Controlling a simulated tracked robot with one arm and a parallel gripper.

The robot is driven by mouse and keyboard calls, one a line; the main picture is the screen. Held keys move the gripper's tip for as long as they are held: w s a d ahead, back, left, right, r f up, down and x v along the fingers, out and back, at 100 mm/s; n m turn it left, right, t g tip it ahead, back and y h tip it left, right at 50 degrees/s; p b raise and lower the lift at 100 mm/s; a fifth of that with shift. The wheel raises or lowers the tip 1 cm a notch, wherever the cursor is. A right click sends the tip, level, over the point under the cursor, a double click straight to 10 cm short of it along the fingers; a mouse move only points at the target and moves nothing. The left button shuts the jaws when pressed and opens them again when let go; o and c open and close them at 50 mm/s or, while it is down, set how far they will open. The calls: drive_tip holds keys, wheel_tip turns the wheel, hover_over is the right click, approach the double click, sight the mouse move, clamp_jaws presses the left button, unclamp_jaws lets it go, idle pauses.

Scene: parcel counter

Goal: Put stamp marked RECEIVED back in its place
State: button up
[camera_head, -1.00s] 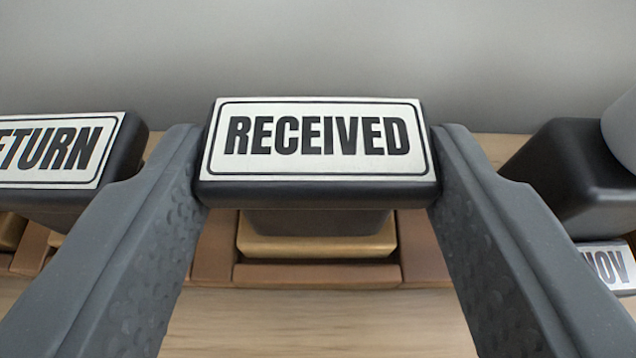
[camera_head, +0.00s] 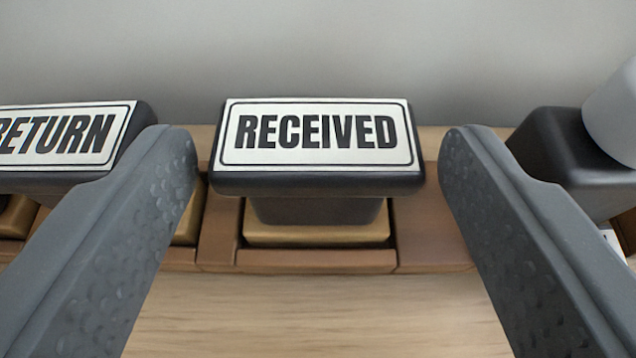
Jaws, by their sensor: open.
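The stamp marked RECEIVED (camera_head: 318,136) stands upright in the middle of the view, with a white label on its black top. Its brass-coloured base (camera_head: 316,235) sits in a slot of the brown wooden rack (camera_head: 314,261). My gripper (camera_head: 318,150) is open, with one finger on each side of the stamp and a visible gap between each finger and the stamp. The lower part of the base is hidden by the front edge of the rack.
A stamp marked RETURN (camera_head: 60,138) stands at the left, close to my left finger and partly cut off. A black object with a grey rounded part (camera_head: 572,150) is at the right, close to my right finger. Bare wooden counter (camera_head: 310,315) lies in front of the rack.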

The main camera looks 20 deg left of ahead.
drive_tip(key=shift+p+v, duration=0.35)
drive_tip(key=shift+v, duration=1.9)
drive_tip(key=o, duration=0.6)
